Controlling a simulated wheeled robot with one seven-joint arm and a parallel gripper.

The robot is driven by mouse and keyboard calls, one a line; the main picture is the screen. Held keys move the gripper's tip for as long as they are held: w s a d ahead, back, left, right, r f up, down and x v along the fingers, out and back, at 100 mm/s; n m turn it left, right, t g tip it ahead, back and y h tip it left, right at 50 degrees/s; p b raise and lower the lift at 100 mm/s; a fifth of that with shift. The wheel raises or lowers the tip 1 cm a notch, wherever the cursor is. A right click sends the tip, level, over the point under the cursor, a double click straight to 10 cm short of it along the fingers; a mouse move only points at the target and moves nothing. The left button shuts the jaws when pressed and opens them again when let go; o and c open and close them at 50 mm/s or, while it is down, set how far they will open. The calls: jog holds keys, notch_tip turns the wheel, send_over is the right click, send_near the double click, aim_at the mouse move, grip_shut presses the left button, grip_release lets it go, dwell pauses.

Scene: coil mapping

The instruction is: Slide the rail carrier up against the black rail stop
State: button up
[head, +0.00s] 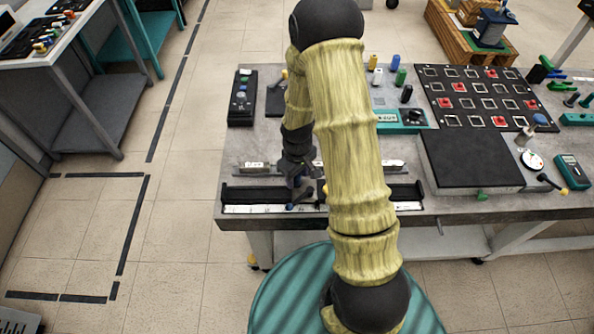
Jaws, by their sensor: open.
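A long black rail (262,195) with a white scale strip runs along the front edge of the grey table. My arm hides its middle. A thinner silver rail (250,167) lies behind it, with a small dark piece near its left part. My gripper (300,193) is low over the black rail, pointing down, with its jaws open. Blue and dark parts show around the fingers, and I cannot tell whether one is the rail carrier. A small yellow bit shows beside my arm. I cannot pick out the black rail stop for sure against the black rail.
A black box with knobs (242,98) stands at the back left. The table is bare around the left rail end.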

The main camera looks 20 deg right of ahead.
notch_tip(320, 180, up, 17)
jog(key=b, duration=0.1)
jog(key=shift+r, duration=0.2)
dwell(0.4)
dwell(0.3)
jog(key=s+a+r+m+t, duration=0.1)
jog(key=s+m, duration=0.4)
jog(key=s, duration=0.5)
jog(key=shift+s+r+m+t, duration=0.4)
jog(key=shift+r+t, duration=0.05)
jog(key=shift+t, duration=0.35)
